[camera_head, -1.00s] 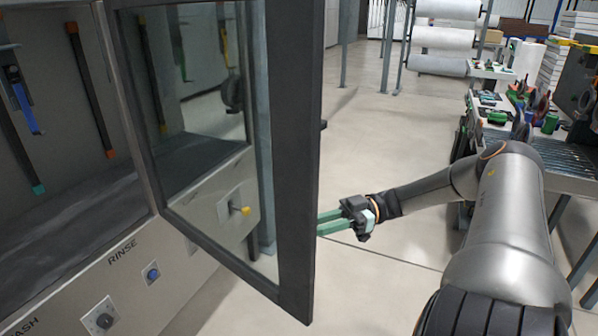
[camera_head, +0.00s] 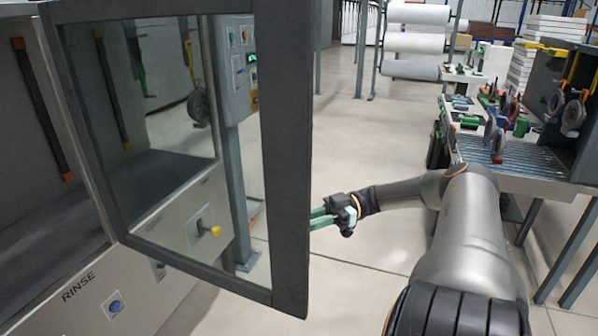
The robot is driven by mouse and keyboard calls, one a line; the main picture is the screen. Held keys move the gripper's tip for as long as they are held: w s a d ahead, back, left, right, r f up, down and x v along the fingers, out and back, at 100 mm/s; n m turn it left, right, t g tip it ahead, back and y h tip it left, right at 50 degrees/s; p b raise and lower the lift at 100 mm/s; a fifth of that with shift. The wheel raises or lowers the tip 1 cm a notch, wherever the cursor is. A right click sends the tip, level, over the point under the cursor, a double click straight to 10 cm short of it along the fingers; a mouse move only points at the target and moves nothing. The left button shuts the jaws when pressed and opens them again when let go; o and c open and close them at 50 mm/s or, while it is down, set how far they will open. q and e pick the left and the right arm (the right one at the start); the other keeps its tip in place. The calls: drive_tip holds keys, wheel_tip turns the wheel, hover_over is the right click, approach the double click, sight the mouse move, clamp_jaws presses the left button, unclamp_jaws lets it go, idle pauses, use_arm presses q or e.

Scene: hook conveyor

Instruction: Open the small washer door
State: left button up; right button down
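The washer door (camera_head: 288,190) is a dark-framed glass panel that stands swung out from the grey washer (camera_head: 75,225) on the left. My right gripper (camera_head: 318,219) has green fingers and is beside the door's outer edge. Its fingertips reach the frame edge and may pass behind it, so I cannot tell whether they touch it. The two fingers show a gap between them, with nothing visible in it. My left gripper is not in view.
A blue knob (camera_head: 115,306) sits under the "RINSE" label on the washer front. A rack with a grooved shelf (camera_head: 515,163) and several hanging parts stands at the right. White rolls (camera_head: 413,42) stand at the back. Pale floor is clear between door and rack.

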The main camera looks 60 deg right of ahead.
drive_tip(key=shift+w+d+r, duration=0.1)
drive_tip(key=shift+w, duration=0.05)
drive_tip(key=c, duration=0.8)
unclamp_jaws()
drive_tip(key=shift+c, duration=0.2)
drive_tip(key=b+v, duration=0.3)
drive_tip(key=v, duration=0.4)
drive_tip(key=shift+d, duration=0.2)
